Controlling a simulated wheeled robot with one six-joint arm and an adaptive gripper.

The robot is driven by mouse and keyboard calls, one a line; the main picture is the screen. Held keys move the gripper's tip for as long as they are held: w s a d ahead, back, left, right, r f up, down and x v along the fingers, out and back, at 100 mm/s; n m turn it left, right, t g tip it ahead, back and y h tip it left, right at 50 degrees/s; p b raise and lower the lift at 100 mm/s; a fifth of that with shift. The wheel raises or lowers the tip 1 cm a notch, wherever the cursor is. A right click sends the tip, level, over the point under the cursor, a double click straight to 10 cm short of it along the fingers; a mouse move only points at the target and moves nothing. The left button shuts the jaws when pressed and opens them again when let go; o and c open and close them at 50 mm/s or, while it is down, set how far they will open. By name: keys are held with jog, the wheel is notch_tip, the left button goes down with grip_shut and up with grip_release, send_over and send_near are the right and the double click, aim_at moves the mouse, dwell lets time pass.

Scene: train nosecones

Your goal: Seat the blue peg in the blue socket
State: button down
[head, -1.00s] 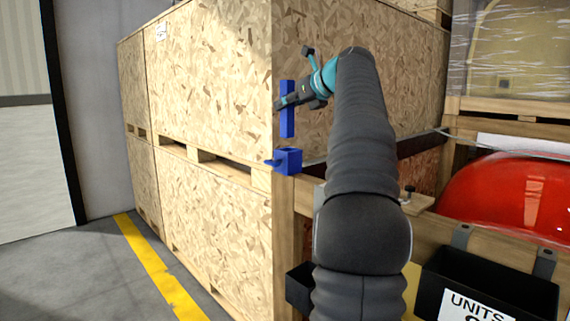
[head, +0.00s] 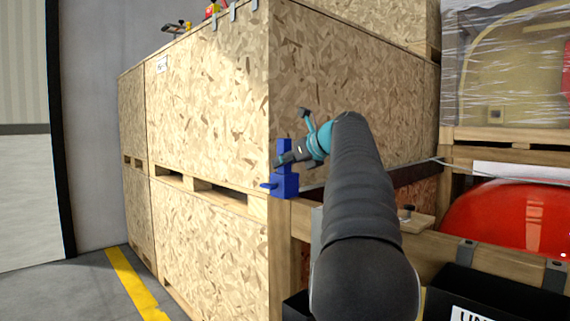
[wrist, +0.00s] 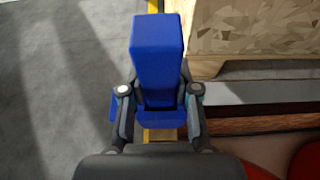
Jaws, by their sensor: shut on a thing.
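The blue peg (head: 284,146) stands upright in my gripper (head: 280,162), which is shut on it. In the head view its lower part meets the top of the blue socket (head: 286,187), and less of the peg shows above the socket than its full length. The socket's rim hides the lower end, so I cannot tell how deep it sits. In the wrist view the peg (wrist: 157,50) rises between the two fingers (wrist: 158,95). Part of the blue socket (wrist: 160,117) shows below it, with a blue side tab at left.
The socket sits at the corner of a wooden frame by tall chipboard crates (head: 205,110). A red nosecone (head: 510,215) lies at right, with a black bin (head: 500,290) in front. A small knobbed board (head: 408,218) is near my arm.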

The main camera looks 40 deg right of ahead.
jog(key=shift+f, duration=0.1)
jog(key=c, duration=0.9)
grip_release()
jog(key=shift+o, duration=0.2)
jog(key=shift+s+r, duration=0.25)
jog(key=shift+s, duration=0.05)
jog(key=p+v, duration=0.1)
jog(key=v, duration=1)
jog(key=shift+s, duration=0.2)
